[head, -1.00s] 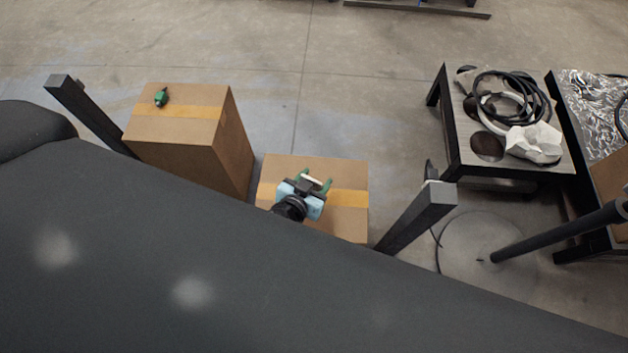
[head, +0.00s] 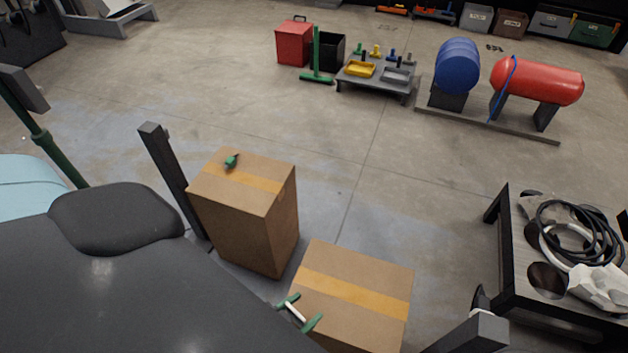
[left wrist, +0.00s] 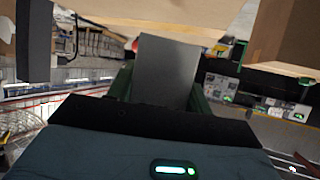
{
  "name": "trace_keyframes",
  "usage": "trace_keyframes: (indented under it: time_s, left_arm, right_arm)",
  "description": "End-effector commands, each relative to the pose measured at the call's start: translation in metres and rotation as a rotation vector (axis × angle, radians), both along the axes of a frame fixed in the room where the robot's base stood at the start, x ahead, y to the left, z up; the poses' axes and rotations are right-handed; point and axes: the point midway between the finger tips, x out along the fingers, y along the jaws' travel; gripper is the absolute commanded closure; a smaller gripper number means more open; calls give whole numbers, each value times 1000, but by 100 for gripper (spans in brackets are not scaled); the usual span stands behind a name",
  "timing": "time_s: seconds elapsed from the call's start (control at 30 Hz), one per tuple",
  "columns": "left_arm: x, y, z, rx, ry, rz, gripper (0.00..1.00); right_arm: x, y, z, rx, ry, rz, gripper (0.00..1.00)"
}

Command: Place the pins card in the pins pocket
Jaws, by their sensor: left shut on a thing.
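The green fingers of my left gripper (head: 298,312) show in the head view at the dark surface's edge, in front of the lower cardboard box. A thin pale card (head: 295,311), seen nearly edge-on, is between them. In the left wrist view the card (left wrist: 167,72) is a plain grey flat piece, upright between the green fingers. The gripper is shut on it. I cannot read any marking on it. The rest of this gripper is hidden behind the dark surface in the head view. I cannot make out the pins pocket in either view. My right gripper is not in view.
A taller cardboard box (head: 245,235) with a small green object (head: 232,160) on top stands beside the lower box (head: 365,270). A table with coiled cables (head: 575,235) stands at right. The floor beyond is clear up to the far equipment.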

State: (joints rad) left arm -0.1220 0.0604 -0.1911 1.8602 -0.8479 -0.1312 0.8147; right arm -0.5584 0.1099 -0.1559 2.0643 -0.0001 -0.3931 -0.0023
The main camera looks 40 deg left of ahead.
Motion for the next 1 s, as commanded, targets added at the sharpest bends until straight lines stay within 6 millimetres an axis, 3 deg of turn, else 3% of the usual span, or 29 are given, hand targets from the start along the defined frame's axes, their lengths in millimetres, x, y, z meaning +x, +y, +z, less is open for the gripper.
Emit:
trace_keyframes:
  time_s: [0.27,0.37,0.47,0.67,0.8,1.0]
  left_arm:
    - [1,2,3,0,-3,5,75]
    - [16,7,12,0,-8,29,75]
    - [45,17,32,-2,-13,80,75]
    - [123,44,105,-10,-19,236,75]
    - [167,57,168,-12,-18,316,75]
    - [203,59,264,-7,-20,337,75]
  right_arm:
    - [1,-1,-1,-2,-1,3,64]
    - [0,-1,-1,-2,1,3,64]
    - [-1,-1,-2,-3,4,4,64]
    - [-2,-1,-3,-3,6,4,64]
    - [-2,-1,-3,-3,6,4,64]
    - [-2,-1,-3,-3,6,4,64]
